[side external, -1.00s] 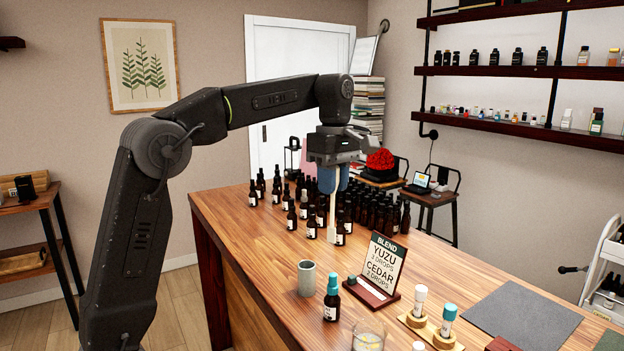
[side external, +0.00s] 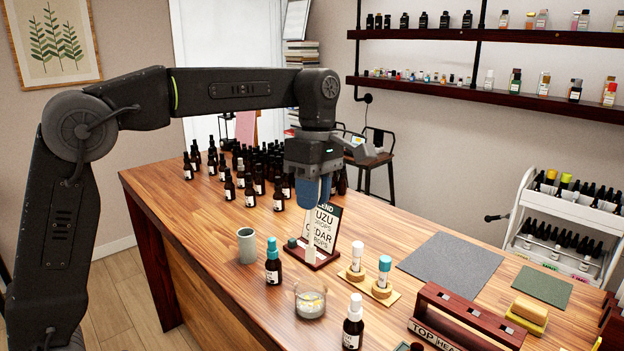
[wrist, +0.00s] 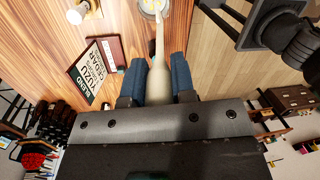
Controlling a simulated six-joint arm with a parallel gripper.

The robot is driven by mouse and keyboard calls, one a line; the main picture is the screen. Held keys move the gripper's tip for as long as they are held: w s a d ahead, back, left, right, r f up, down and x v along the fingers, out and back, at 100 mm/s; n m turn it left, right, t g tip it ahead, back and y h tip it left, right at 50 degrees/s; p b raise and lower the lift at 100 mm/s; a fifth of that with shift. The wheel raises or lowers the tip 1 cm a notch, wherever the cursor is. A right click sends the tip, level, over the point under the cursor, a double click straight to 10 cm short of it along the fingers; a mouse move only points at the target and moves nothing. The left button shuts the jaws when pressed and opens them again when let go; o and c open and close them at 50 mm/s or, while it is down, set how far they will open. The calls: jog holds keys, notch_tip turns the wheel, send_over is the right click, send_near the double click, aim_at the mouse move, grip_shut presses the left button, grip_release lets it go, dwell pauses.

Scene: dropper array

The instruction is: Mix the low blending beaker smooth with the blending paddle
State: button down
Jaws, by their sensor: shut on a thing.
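My gripper (side external: 313,190) is shut on the pale blending paddle (side external: 311,232), which hangs upright between its blue fingers. The low glass blending beaker (side external: 310,304) stands on the wooden counter with pale and yellow contents. The paddle's lower end is above the beaker rim in the side view, apart from it. In the wrist view the paddle (wrist: 158,78) points toward the beaker (wrist: 152,6), which is cut off by the top edge. How well they line up in depth is unclear.
The blend sign (side external: 320,232) stands close behind the paddle. A teal-capped dropper bottle (side external: 273,264) and a grey-green cup (side external: 246,246) stand left of the beaker, a dark bottle (side external: 353,325) right. Many bottles crowd the back.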

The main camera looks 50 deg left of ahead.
send_over(313, 248)
jog(key=w+a, duration=0.2)
jog(key=shift+d+f, duration=0.1)
jog(key=shift+f, duration=2.2)
jog(key=shift+s+d+f, duration=0.1)
jog(key=shift+s+f, duration=0.05)
jog(key=shift+f, duration=1.2)
jog(key=shift+s+d+f, duration=0.1)
jog(key=shift+s+f, duration=0.05)
jog(key=shift+f, duration=1.75)
jog(key=shift+r, duration=0.1)
